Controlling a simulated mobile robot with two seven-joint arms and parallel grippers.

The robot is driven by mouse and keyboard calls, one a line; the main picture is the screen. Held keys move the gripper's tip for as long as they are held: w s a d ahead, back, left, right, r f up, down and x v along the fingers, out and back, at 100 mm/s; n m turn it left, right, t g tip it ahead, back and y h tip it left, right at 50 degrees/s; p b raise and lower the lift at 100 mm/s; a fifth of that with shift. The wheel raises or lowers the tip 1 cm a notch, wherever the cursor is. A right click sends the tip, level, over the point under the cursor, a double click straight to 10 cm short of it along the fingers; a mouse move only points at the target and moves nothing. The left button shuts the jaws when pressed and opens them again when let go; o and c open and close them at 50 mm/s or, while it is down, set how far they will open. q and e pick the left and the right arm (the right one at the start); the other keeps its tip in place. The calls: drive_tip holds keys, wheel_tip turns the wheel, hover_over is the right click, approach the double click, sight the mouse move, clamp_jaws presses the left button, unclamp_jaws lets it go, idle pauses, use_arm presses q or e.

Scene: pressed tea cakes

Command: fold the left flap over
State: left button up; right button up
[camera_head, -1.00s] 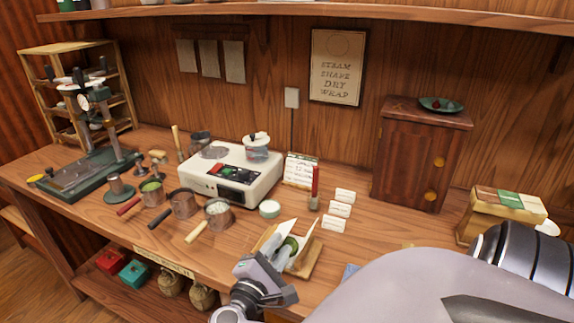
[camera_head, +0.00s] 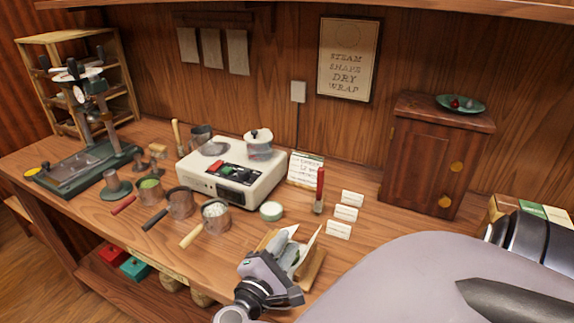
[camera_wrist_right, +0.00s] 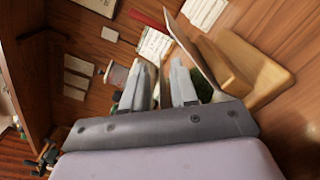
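The wrapper stands on a wooden block (camera_head: 312,272) near the table's front edge, with its pale right flap (camera_head: 308,246) raised. A dark green cake (camera_wrist_right: 204,85) shows partly between the flaps in the right wrist view. The left flap (camera_head: 292,230) shows only as a pale tip behind my fingers. My right gripper (camera_head: 286,248) is at the wrapper, its fingers near the left flap. In the right wrist view its two grey fingers (camera_wrist_right: 160,85) stand apart, with a thin pale edge between them; contact is unclear. My left gripper is not in view.
A red-handled tool (camera_head: 320,190) and white cards (camera_head: 346,213) stand behind the block. My arm covers the lower right.

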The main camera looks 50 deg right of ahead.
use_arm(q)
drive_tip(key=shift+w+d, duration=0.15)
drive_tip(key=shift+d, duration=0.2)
use_arm(e)
drive_tip(key=shift+d, duration=0.2)
drive_tip(key=shift+c, duration=0.3)
clamp_jaws()
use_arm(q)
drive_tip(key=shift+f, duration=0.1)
use_arm(e)
drive_tip(key=shift+f, duration=0.1)
drive_tip(key=shift+s+f+m+b, duration=0.2)
drive_tip(key=shift+f+m+b, duration=0.15)
drive_tip(key=shift+m+b, duration=0.35)
drive_tip(key=shift+s+d+f+m, duration=0.1)
drive_tip(key=shift+f+m, duration=0.05)
drive_tip(key=shift+m, duration=0.55)
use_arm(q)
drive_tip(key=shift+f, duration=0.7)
